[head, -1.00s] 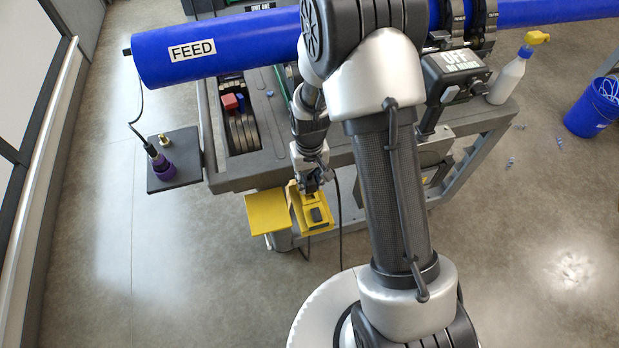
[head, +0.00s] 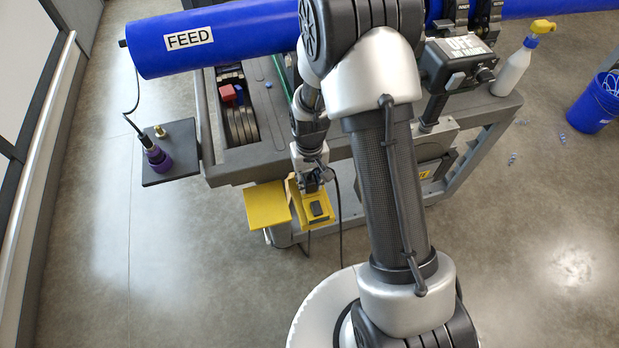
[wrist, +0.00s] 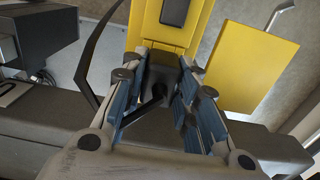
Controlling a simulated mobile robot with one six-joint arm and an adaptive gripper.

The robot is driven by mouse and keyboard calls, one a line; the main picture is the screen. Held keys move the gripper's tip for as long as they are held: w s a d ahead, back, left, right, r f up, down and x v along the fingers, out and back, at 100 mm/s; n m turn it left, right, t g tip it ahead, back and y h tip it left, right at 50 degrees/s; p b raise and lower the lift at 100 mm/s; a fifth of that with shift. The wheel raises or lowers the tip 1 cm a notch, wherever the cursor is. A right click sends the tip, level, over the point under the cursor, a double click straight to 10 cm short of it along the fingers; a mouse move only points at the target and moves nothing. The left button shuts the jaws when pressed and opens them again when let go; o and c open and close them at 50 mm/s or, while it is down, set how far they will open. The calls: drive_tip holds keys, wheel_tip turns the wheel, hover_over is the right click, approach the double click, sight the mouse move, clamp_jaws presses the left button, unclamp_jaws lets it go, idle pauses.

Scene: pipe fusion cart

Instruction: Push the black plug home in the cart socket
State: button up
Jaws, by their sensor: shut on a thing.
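My gripper (head: 314,181) is at the front edge of the cart, over the upper part of a yellow socket housing (head: 331,219). In the wrist view its blue-padded fingers (wrist: 162,72) are shut on a dark body, the black plug (wrist: 155,115), with a black stub or cable on it. The housing (wrist: 146,25) shows just beyond the fingertips, with a dark rectangular piece (wrist: 173,12) on its face, also seen in the head view (head: 317,208). The fingers hide the plug's front end, so I cannot tell how deep it sits.
A yellow plate (head: 267,206) sticks out left of the housing. A black cable (head: 340,215) hangs at its right. The grey cart (head: 250,168) carries a blue pipe (head: 215,42). A black side shelf (head: 171,174) holds a purple item (head: 158,159). The front floor is clear.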

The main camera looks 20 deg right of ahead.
drive_tip(key=shift+s+f, duration=0.1)
drive_tip(key=shift+f, duration=0.35)
idle(1.0)
drive_tip(key=o, duration=1.1)
drive_tip(key=shift+o, duration=0.2)
drive_tip(key=s+r+t, duration=0.1)
drive_tip(key=s+r, duration=0.3)
drive_tip(key=r, duration=0.9)
drive_tip(key=s+r+t, duration=0.1)
drive_tip(key=s+r, duration=0.2)
drive_tip(key=r, duration=1)
drive_tip(key=s+r+t, duration=0.1)
drive_tip(key=s+r, duration=0.2)
drive_tip(key=s, duration=0.4)
drive_tip(key=s+r+t, duration=0.1)
drive_tip(key=s+r, duration=0.2)
drive_tip(key=s, duration=0.4)
drive_tip(key=shift+t, duration=0.3)
